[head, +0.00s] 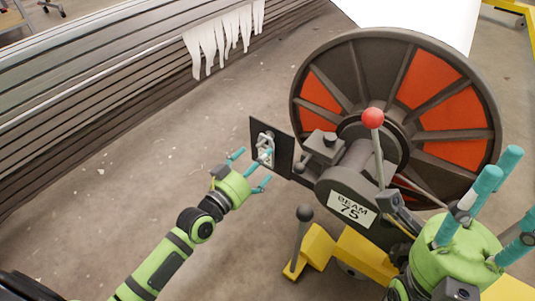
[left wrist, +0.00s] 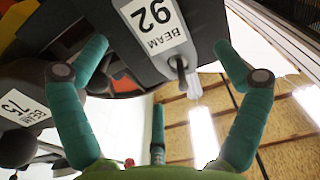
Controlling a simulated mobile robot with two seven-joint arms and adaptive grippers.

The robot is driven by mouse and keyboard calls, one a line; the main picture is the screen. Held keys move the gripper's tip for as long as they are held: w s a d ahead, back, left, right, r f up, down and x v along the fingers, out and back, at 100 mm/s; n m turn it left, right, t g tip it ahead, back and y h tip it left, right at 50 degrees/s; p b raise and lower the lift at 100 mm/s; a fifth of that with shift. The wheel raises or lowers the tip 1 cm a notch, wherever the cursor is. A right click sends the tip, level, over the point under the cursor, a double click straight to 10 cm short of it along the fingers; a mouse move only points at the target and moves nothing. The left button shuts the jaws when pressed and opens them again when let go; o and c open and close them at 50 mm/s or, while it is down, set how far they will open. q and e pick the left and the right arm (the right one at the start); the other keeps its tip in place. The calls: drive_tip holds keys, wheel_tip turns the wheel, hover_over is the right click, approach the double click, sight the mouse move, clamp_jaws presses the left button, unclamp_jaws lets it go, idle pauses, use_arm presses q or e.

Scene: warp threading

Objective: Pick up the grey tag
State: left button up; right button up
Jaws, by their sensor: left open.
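The grey tag (head: 265,150) is a light card on a dark square plate (head: 284,160) beside the beam stand in the head view. In the left wrist view the tag (left wrist: 152,22) reads "BEAM 92" upside down, with a metal hook or peg at its lower end. My left gripper (head: 253,167) is open and empty, its fingers spread just in front of the plate; one finger overlaps the tag in the head view. Whether it touches cannot be told. In the left wrist view the tag lies between the two upper fingers. My right gripper (head: 505,190) is open and empty at the right.
A large beam wheel (head: 460,95) with orange panels stands behind the plate. Its stand carries a "BEAM 75" label (head: 352,208), a red-knobbed lever (head: 373,118) and a dark-knobbed lever (head: 304,213). A yellow base (head: 318,245) is below.

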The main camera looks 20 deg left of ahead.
use_arm(q)
drive_tip(key=x, duration=0.3)
drive_tip(key=shift+w+f+b, duration=0.1)
drive_tip(key=shift+w+b, duration=0.15)
drive_tip(key=shift+b, duration=0.15)
drive_tip(key=c, duration=1.1)
